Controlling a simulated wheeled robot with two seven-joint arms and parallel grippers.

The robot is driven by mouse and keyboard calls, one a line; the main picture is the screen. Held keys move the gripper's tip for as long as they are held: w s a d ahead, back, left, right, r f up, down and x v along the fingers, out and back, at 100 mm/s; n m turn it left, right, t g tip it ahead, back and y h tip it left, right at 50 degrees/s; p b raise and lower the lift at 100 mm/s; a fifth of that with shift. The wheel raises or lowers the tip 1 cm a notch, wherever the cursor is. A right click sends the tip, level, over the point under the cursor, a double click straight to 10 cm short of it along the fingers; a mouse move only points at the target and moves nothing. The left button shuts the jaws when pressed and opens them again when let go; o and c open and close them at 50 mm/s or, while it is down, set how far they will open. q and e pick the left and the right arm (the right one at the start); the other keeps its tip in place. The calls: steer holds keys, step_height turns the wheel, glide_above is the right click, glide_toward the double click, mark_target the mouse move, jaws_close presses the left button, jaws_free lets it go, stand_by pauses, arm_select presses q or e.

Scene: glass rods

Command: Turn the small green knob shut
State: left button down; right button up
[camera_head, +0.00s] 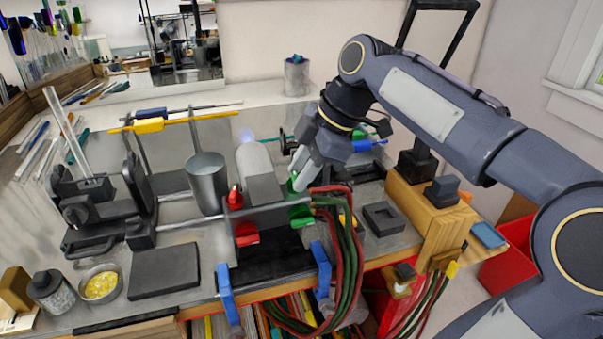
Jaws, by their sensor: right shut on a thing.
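A small green knob (300,215) sits on the right front of the grey torch block (265,190), with more green showing just above it. My right gripper (297,186) reaches down from the upper right, with its fingertips at the upper green part. It is shut on that green knob, and its fingers partly hide it. Red knobs show on the left side of the block, one above (235,197) and one below (246,234). A pale bluish glow (248,136) shows at the torch's top end. My left gripper is not in view.
Red and green hoses (345,245) hang from the block over the bench's front edge. A metal cup (207,182) and a black clamp stand (110,205) are to the left. A wooden block (425,222) stands to the right. A flat dark slab (164,270) lies front left.

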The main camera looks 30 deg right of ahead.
steer(key=m, duration=0.2)
steer(key=m+t+b, duration=0.1)
steer(key=shift+s+f+m+t+h, duration=0.1)
steer(key=shift+s+m+t+h, duration=0.05)
steer(key=shift+m+t+h, duration=0.2)
steer(key=m, duration=0.2)
steer(key=m+t+h+b, duration=0.1)
steer(key=m, duration=0.2)
steer(key=shift+s+a+h, duration=0.15)
steer(key=shift+a+h, duration=0.05)
steer(key=shift+h, duration=0.05)
steer(key=m+h, duration=0.1)
steer(key=m, duration=0.1)
steer(key=m+t, duration=0.1)
steer(key=m, duration=0.1)
steer(key=shift+a+m+h, duration=0.2)
steer(key=shift+m+h, duration=0.05)
steer(key=shift+h, duration=0.15)
steer(key=m+h, duration=0.2)
steer(key=m, duration=0.2)
steer(key=shift+a, duration=0.2)
steer(key=shift+m, duration=0.4)
steer(key=o, duration=1)
steer(key=shift+c, duration=0.2)
